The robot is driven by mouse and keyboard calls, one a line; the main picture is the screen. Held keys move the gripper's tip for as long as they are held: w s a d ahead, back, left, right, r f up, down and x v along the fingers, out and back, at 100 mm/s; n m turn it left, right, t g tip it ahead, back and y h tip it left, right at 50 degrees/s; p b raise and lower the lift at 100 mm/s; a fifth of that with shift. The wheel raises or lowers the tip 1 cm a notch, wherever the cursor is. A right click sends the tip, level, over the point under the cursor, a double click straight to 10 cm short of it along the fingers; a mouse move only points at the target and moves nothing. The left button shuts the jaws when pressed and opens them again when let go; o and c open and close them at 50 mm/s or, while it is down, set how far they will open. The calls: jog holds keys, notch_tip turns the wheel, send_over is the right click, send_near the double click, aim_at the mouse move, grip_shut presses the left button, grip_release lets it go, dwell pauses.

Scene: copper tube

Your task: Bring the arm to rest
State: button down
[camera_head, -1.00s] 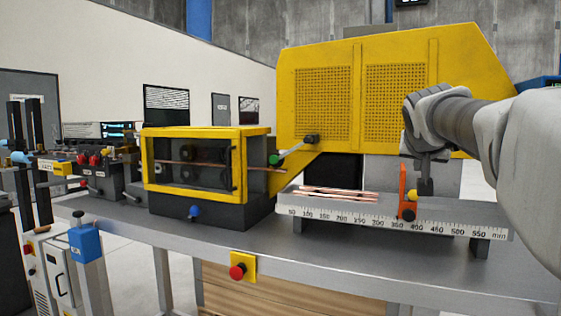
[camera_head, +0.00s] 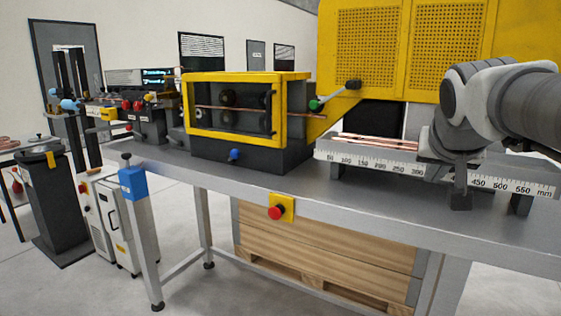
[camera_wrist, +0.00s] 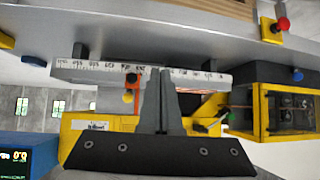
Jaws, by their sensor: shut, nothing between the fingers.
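My gripper (camera_head: 460,186) is shut and empty. In the head view it hangs in front of the ruler tray at the right, fingers pointing down, and hides part of the scale. In the wrist view my gripper (camera_wrist: 163,74) shows its fingers together, with the ruler tray (camera_wrist: 100,73) beyond the tips. Several copper tubes (camera_head: 375,142) lie on the ruler tray (camera_head: 340,161). The orange stop (camera_wrist: 132,82) with its yellow knob shows in the wrist view; in the head view my gripper and wrist hide it.
A yellow-framed machine box (camera_head: 190,105) stands left of the tray, with a copper tube through it. A large yellow perforated housing (camera_head: 460,50) rises behind. A red stop button (camera_head: 277,212) and a blue box (camera_head: 132,183) are on the bench front. Floor in front is clear.

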jog(key=s+a+f+n+g+y, duration=0.2)
jog(key=s+a+f+n, duration=0.1)
jog(key=s+a+f, duration=0.5)
jog(key=s+a+f+n+g+y, duration=0.2)
jog(key=s+a+f, duration=0.3)
jog(key=s+f, duration=0.55)
notch_tip(320, 180, up, 20)
jog(key=p, duration=1.9)
jog(key=shift+w+p, duration=0.3)
jog(key=shift+d, duration=0.2)
